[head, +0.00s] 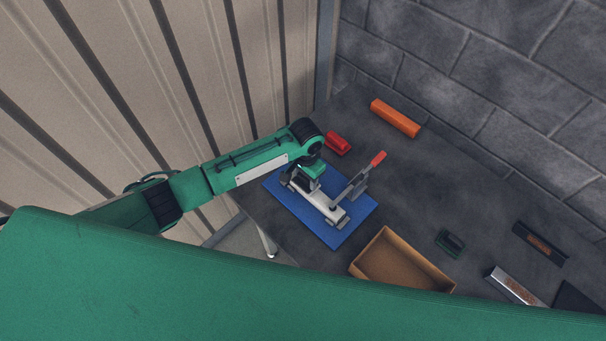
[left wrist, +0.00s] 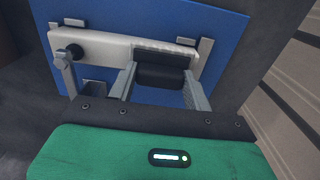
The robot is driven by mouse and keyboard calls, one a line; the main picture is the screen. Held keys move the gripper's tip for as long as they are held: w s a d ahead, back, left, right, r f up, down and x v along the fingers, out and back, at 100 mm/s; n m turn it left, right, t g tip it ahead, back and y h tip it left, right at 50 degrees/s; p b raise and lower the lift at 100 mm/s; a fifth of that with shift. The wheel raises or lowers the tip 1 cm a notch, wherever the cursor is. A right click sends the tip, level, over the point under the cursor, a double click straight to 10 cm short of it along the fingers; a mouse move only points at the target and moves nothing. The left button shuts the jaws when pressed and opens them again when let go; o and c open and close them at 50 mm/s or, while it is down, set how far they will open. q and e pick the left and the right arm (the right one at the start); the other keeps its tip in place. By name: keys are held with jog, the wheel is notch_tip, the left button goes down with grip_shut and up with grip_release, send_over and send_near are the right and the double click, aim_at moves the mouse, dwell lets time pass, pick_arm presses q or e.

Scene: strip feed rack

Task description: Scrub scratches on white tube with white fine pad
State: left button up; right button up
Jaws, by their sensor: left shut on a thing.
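The white tube (head: 322,204) lies in a fixture on a blue mat (head: 357,219), held by a clamp with a red-tipped lever (head: 378,158). It also shows in the left wrist view (left wrist: 110,48). My left gripper (head: 305,183) is over the tube's far-left part. In the left wrist view its fingers (left wrist: 161,88) are shut on a dark block (left wrist: 160,76), which sits at the tube's surface. The block's underside is hidden, so I cannot see a white pad face or any scratches there. My right gripper is not in view.
A red block (head: 338,142) and an orange bar (head: 395,117) lie toward the back. An open cardboard box (head: 437,277) stands at the front. A dark green block (head: 450,242), a dark bar (head: 540,243) and a silver bar (head: 515,287) lie right. The bench middle is clear.

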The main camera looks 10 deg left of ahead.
pick_arm(q)
jog(key=shift+r, duration=0.1)
jog(key=shift+r, duration=2.45)
jog(key=shift+a, duration=0.1)
